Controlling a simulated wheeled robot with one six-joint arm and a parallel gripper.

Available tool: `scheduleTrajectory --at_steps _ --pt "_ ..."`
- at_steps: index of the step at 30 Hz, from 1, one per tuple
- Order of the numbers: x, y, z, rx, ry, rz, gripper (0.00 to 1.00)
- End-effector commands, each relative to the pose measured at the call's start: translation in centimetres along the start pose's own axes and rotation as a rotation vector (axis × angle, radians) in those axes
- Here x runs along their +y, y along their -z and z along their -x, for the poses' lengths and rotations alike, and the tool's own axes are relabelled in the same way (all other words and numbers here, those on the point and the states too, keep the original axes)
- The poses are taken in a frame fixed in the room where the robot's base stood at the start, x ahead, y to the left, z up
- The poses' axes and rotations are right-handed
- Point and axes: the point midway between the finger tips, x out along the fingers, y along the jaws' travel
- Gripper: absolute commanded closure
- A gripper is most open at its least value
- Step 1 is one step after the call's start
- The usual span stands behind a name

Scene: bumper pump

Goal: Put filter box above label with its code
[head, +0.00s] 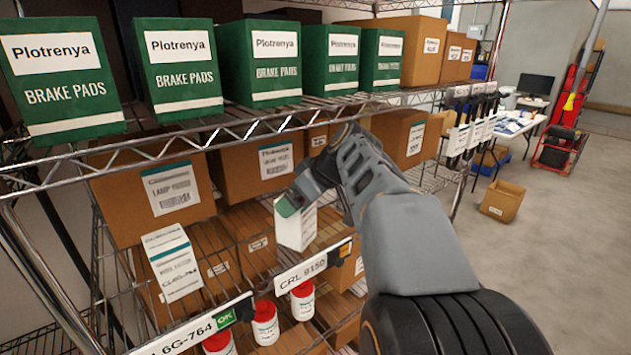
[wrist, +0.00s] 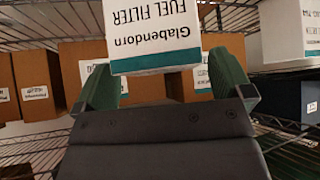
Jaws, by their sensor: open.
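A white filter box with a teal stripe (head: 296,232) stands on the middle shelf behind the label CRL 9150 (head: 301,271). In the wrist view the white box (wrist: 155,30) appears upside down and reads Glabendorn FUEL FILTER. My gripper (head: 294,203) is at the top of this box in the head view, with one green fingertip showing. In the wrist view its two green fingers are apart, one to each side of the box. Whether they touch it is unclear. Another white box with a teal stripe (head: 172,262) stands to the left. The label 6G-764 (head: 187,330) has a green OK tag.
Cardboard boxes (head: 158,196) stand behind on the shelf. Green brake pad boxes (head: 64,75) line the shelf above, whose wire edge runs close over my arm. White bottles with red caps (head: 265,322) stand lower down. Open floor (head: 545,240) lies to the right.

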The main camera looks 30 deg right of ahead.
Motion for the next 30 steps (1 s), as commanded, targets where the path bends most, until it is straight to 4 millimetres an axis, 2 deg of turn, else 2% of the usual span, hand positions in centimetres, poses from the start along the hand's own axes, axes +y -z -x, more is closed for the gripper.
scheduleTrajectory --at_steps 9,15,21,30 --pt "0.1 -0.1 6.2 0.002 -0.006 0.0 0.02" --pt "0.1 0.0 9.1 0.001 -0.004 0.0 0.02" --pt "0.0 0.0 10.5 0.001 -0.001 0.0 0.02" --pt "0.0 0.0 10.7 0.0 0.0 0.0 0.02"
